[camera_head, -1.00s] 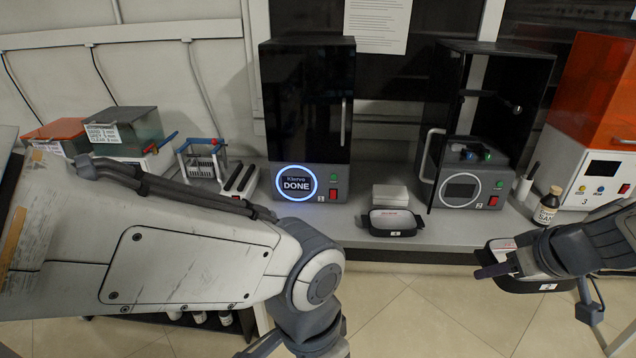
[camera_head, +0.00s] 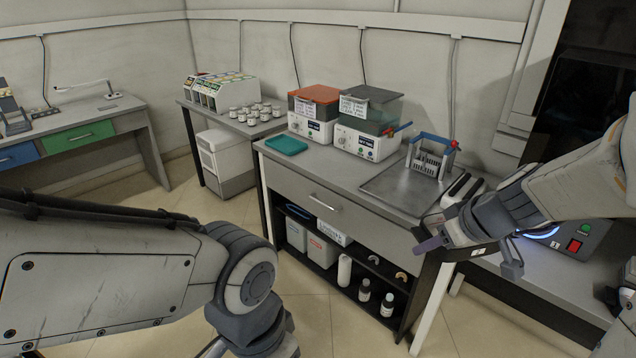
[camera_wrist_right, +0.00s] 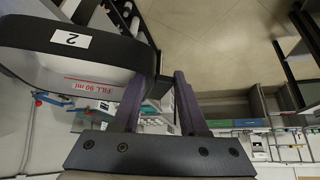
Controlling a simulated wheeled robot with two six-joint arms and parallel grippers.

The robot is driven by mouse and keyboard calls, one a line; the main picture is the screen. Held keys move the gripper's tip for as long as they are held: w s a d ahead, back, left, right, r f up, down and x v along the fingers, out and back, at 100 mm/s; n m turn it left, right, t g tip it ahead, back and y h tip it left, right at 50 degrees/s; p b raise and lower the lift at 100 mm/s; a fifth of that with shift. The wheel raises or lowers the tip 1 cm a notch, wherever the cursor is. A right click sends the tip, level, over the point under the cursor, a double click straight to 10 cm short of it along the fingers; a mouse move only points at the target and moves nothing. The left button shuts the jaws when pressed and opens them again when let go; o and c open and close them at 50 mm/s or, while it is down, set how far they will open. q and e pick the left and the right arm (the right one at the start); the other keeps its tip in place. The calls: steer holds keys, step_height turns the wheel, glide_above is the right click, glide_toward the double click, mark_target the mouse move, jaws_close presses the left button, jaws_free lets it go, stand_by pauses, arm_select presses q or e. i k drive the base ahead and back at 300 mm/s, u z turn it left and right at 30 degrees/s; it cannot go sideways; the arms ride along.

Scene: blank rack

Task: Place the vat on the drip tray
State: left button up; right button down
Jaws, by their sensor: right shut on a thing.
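The vat (camera_wrist_right: 75,60) is a shallow tub with a black rim, a white label "2" and red "FILL 90 ml" print. My right gripper (camera_wrist_right: 157,85) is shut on the vat's edge. In the head view my right gripper (camera_head: 432,244) is in front of the bench's right end, with the vat (camera_head: 463,254) mostly hidden behind it. A flat grey metal tray (camera_head: 385,187), which looks like the drip tray, lies on the bench, left of and beyond the gripper. My left arm crosses the lower left; its gripper is out of view.
Two lidded units (camera_head: 368,125) stand behind the tray, and a teal tray (camera_head: 287,145) lies at the bench's left. A dark-and-white strip-like object (camera_head: 462,188) lies right of the metal tray.

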mark_target(401, 191)
steer(key=u, duration=0.7)
steer(key=i, duration=2.3)
steer(key=z, duration=1.7)
